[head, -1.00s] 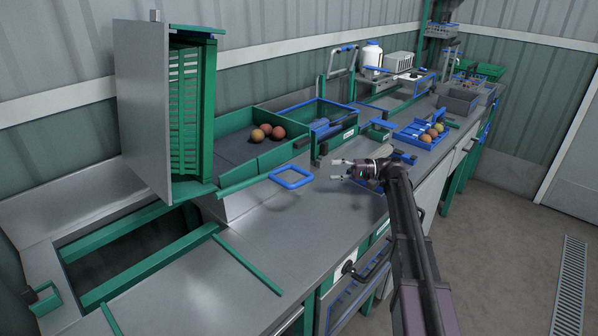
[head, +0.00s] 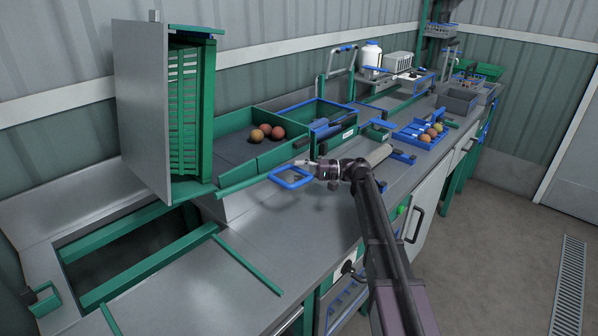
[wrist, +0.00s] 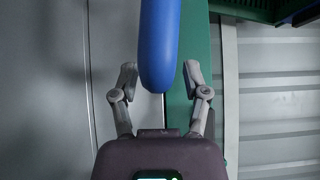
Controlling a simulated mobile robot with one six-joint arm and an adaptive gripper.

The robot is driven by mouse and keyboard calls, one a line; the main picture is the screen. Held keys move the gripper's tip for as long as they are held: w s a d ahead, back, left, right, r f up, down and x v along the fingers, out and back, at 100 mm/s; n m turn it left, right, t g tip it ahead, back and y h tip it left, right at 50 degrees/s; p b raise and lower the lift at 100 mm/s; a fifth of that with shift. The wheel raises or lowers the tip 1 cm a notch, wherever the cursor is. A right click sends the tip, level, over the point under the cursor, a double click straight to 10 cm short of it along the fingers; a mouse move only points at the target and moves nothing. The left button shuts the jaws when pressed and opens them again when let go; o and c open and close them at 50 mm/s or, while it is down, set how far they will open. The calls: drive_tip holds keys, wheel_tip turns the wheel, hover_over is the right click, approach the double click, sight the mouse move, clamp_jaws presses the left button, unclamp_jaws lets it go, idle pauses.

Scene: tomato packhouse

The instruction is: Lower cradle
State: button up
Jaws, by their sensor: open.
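The cradle (head: 142,100) stands raised on edge at the left, a grey panel with a green slatted crate (head: 186,110) upright against it. A green bar (head: 240,186) runs right from its foot to a blue loop handle (head: 279,183), which sticks out over the steel bench. My gripper (head: 303,167) is open at the right side of this loop. In the wrist view a rounded blue bar (wrist: 159,45), which looks like part of the loop, reaches between the open fingers of my gripper (wrist: 161,75). Neither finger appears to touch it.
A recessed opening with green rails (head: 140,265) lies below the cradle. Behind the handle is a green-walled tray (head: 225,125) with several tomatoes (head: 265,132). A blue tray (head: 410,138) with tomatoes sits further right. The bench front is mostly clear.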

clamp_jaws()
drive_tip(key=shift+a+r, duration=0.1)
drive_tip(key=shift+r, duration=0.05)
